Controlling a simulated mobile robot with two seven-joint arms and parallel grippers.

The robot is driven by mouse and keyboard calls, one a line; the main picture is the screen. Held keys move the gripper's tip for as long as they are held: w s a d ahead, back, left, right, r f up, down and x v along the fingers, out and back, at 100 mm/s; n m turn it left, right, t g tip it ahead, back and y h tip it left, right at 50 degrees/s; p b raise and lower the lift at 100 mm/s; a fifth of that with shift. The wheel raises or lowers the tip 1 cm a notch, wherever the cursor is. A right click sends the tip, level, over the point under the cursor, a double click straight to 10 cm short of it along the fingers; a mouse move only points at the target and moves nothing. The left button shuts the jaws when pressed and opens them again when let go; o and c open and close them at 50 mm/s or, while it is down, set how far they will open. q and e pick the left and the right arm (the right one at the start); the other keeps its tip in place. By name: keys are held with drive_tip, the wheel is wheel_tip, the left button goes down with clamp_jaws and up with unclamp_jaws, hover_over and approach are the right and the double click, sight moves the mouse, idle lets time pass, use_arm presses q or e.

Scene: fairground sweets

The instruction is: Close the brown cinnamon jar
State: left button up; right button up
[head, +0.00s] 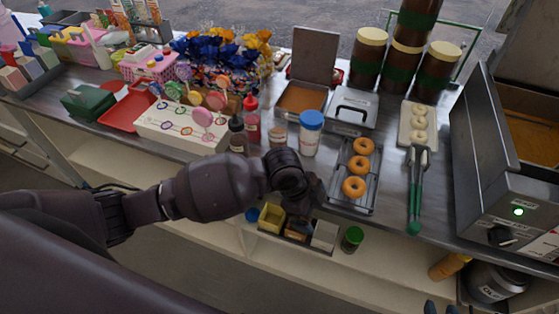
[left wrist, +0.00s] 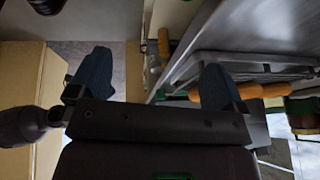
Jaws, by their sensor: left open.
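A small jar (head: 278,133) with brownish contents stands on the counter beside a taller blue-lidded jar (head: 310,130); it looks most like the cinnamon jar, but its label is too small to read and I cannot tell whether it has a lid on. My left gripper (head: 302,212) reaches down at the counter's front edge, over a low caddy, below and right of that jar. In the left wrist view its two blue fingers (left wrist: 155,62) are apart with nothing between them. Two dark fingertips of my right gripper (head: 440,307) show apart at the bottom edge.
The caddy holds a yellow bin (head: 271,217) and a white one (head: 324,235); a green-lidded jar (head: 352,239) stands beside it. A tray of donuts (head: 354,187), green-handled tongs (head: 416,190) and a red bottle (head: 251,122) crowd the counter.

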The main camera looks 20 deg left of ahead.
use_arm(q)
drive_tip(key=w+a+r+m+y, duration=0.1)
drive_tip(key=w, duration=0.1)
drive_tip(key=w+a+r+m, duration=0.1)
drive_tip(key=w+a, duration=0.1)
drive_tip(key=w+a+r+m+g+y, duration=0.1)
drive_tip(key=w, duration=0.1)
drive_tip(key=shift+w+a+y+p, duration=0.3)
drive_tip(key=shift+w, duration=0.05)
drive_tip(key=w+a+r+m+y, duration=0.1)
drive_tip(key=w+a+r+y, duration=0.1)
drive_tip(key=w+a+r, duration=0.3)
drive_tip(key=shift+w+a+r+m, duration=0.3)
drive_tip(key=shift+w+a, duration=0.55)
drive_tip(key=shift+f, duration=5.45)
drive_tip(key=c, duration=1)
